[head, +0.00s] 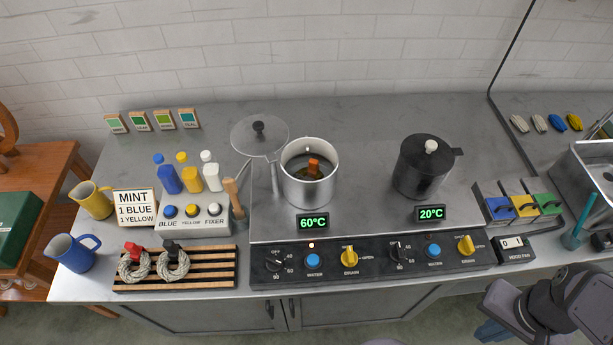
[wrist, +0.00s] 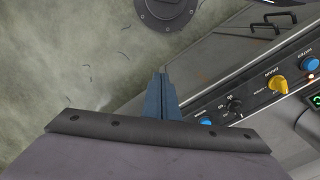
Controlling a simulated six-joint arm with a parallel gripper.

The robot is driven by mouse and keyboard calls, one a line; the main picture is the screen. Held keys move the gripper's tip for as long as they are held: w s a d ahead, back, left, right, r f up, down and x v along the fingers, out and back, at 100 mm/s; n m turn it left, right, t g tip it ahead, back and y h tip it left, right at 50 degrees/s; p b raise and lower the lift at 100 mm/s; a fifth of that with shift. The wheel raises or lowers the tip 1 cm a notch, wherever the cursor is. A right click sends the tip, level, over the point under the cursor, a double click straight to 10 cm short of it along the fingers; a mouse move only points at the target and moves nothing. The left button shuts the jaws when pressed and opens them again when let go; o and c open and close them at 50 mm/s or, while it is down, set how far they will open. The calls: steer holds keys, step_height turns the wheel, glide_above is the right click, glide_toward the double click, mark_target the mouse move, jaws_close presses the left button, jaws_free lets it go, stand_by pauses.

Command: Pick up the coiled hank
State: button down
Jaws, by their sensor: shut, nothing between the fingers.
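Two cream coiled hanks lie side by side on a slatted wooden rack (head: 212,282) at the front left of the counter. The left hank (head: 126,272) has a red tag and the right hank (head: 181,272) a black one; I cannot tell which the task means. My gripper (head: 484,333) is low at the front right in the head view, far from the rack. In the wrist view its blue fingers (wrist: 161,76) are together and empty, over the floor beside the counter front. No hank shows in the wrist view.
An open pot (head: 294,188) at 60°C and a lidded dark pot (head: 408,178) at 20°C stand on the steel unit. Left are a blue jug (head: 68,257), a yellow jug (head: 95,207), dye bottles and a mint recipe sign (head: 133,219). A sink (head: 573,165) is far right.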

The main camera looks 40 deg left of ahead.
steer(key=c, duration=1.5)
jaws_free()
